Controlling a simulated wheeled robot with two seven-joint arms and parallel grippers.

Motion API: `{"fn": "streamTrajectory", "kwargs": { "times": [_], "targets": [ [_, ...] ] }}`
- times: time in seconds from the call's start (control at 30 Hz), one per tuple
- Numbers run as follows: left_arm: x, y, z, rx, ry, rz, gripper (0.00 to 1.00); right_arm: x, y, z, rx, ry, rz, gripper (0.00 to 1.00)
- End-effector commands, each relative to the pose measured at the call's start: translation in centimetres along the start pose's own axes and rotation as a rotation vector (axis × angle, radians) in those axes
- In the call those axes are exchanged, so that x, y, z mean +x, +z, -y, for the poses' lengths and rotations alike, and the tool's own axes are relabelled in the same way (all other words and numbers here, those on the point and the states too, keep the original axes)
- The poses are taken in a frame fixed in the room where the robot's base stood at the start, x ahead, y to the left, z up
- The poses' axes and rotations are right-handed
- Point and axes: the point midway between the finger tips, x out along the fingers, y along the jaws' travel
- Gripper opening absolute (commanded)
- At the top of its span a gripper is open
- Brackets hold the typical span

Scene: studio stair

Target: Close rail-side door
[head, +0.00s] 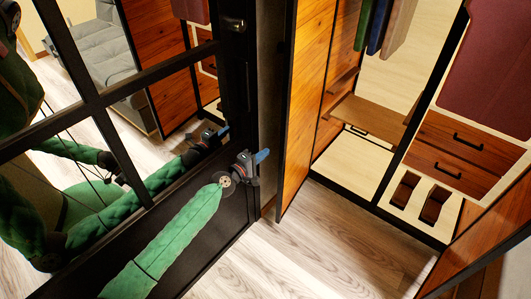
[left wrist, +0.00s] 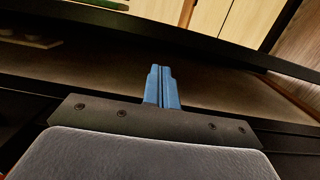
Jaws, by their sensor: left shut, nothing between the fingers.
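The wardrobe stands open at the right of the head view. Its left wooden door (head: 306,95), on the side with the hanging clothes, stands swung out, its dark edge facing me. A second wooden door (head: 478,240) is open at the lower right. My left gripper (head: 262,156) has blue fingers, pressed together and empty. In the picture it is just left of the left door's edge, in front of the black-framed glass panel; I cannot tell whether it touches anything. The left wrist view shows the same shut fingers (left wrist: 161,88) before a dark frame. My right gripper is not in view.
The black-framed glass panel (head: 170,88) fills the left and mirrors my arms, a grey sofa and wooden furniture. Inside the wardrobe are hanging clothes (head: 385,25), a shelf (head: 368,117) and drawers (head: 455,150). The plank floor (head: 320,255) before it is clear.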

Motion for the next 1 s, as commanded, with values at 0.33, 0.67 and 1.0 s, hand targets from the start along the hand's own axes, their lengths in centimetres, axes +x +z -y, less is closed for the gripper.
{"fn": "streamTrajectory", "kwargs": {
  "times": [0.33,0.67,1.0],
  "targets": [
    [5.7,0.1,-0.1,0.002,0.001,0.001,0.00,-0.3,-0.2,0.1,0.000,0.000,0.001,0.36],
    [8.0,0.1,-0.1,0.002,0.000,0.001,0.00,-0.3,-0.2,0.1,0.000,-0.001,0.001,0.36],
    [8.1,0.1,-0.1,0.002,0.000,0.001,0.00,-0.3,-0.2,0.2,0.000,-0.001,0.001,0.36]
  ]
}}
